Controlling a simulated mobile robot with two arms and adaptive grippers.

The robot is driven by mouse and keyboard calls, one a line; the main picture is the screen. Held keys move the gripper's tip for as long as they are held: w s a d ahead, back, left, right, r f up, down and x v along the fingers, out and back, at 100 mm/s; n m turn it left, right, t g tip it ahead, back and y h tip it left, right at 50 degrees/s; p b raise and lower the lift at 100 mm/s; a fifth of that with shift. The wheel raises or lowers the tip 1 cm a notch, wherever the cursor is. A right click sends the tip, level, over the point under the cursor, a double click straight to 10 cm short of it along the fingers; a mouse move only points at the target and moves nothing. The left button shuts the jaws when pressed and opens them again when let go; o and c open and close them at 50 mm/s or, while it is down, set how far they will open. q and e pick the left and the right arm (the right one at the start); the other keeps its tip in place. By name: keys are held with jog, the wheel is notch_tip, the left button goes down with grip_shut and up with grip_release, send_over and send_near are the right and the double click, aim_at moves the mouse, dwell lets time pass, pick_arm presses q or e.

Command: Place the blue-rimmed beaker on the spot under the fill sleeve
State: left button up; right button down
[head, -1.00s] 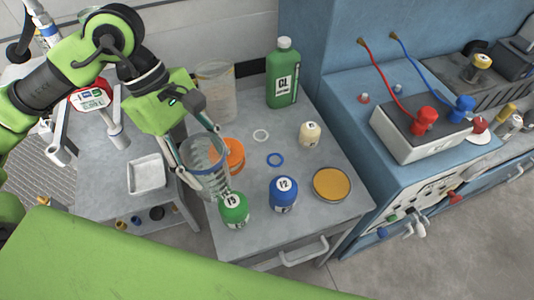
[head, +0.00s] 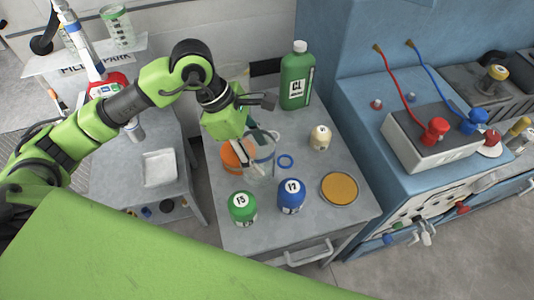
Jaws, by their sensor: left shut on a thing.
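My left gripper (head: 246,160) is shut on a clear beaker (head: 262,165), holding it by its left side over the grey table. The beaker looks upright; its rim colour is hard to make out. I cannot tell whether its base touches the table. A white and blue tube (head: 82,45), which may be the fill sleeve, stands at the upper left by a panel lettered FILL MARK (head: 105,58). The spot under it is hidden. My right gripper is not in view.
Green (head: 242,208) and blue (head: 291,196) jars stand in front of the beaker. A green bottle (head: 297,78), a cream-capped jar (head: 320,138) and a yellow-topped dish (head: 340,189) stand around the table. A white tray (head: 159,168) lies on the left table.

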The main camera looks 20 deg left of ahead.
aim_at(265, 153)
pick_arm(q)
jog(key=w+f, duration=0.1)
jog(key=w+d+f, duration=0.1)
jog(key=shift+d+f+p, duration=0.1)
jog(key=shift+f+p, duration=0.2)
jog(key=shift+f, duration=0.1)
jog(key=f, duration=0.3)
jog(key=shift+w+d+f+p, duration=0.15)
jog(key=shift+w+f+p, duration=0.05)
jog(key=shift+p, duration=0.15)
jog(key=shift+f+b, duration=0.35)
jog(key=o, duration=1.1)
jog(key=shift+r, duration=0.1)
